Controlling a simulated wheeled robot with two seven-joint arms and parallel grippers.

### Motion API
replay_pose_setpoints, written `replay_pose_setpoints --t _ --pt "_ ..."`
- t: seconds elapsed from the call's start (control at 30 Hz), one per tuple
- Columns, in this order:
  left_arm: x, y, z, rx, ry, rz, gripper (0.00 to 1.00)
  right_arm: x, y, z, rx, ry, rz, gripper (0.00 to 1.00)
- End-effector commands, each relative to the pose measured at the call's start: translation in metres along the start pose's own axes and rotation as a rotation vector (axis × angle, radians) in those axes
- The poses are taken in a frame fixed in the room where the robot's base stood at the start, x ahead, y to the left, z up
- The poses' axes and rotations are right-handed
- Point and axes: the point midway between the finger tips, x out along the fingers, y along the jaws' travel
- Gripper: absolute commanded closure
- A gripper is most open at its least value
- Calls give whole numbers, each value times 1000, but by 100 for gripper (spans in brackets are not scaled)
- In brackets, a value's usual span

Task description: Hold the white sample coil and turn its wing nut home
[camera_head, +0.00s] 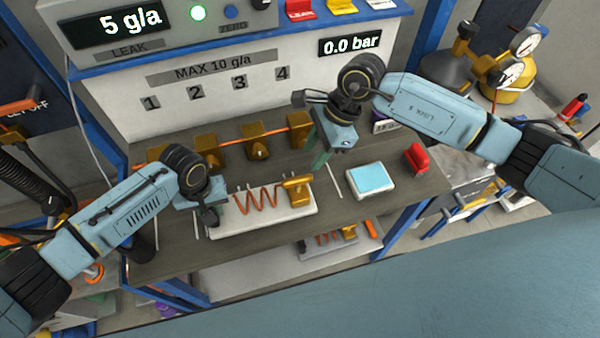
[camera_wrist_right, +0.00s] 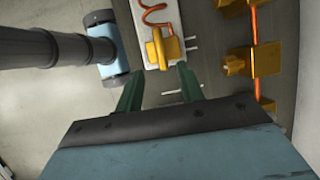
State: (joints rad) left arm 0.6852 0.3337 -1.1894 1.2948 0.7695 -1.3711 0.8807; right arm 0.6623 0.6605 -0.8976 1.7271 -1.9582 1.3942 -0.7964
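The white sample coil (camera_head: 265,223) is a white block with a copper spiral lying on the bench. A brass fitting (camera_head: 297,190) stands at its right end; I cannot pick out the wing nut clearly on it. In the right wrist view the brass fitting (camera_wrist_right: 161,48) lies just beyond my right fingertips. My right gripper (camera_wrist_right: 158,78) is open and empty, its green fingers apart; in the head view it hangs above the bench behind the fitting. My left gripper (camera_head: 209,214) is at the block's left end, fingers mostly hidden; I cannot tell whether it grips.
Several brass fittings joined by an orange pipe stand at the back of the bench, one here (camera_head: 257,142). A white box with a blue top (camera_head: 370,178) and a red object (camera_head: 416,157) sit to the right. The displays (camera_head: 125,20) read 5 g/a and 0.0 bar.

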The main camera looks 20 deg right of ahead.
Motion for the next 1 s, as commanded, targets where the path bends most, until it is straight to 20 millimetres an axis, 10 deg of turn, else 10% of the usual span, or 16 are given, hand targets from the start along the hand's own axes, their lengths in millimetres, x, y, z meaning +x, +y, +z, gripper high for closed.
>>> replay_pose_setpoints --t 0.4,0.87,1.0 --pt "0 0 0 0 1 1 100 78 1 0 4 0 2 62" --pt "0 0 0 0 1 1 100 91 0 0 2 1 0 62" --pt "0 0 0 0 1 1 100 91 0 0 2 1 0 79"
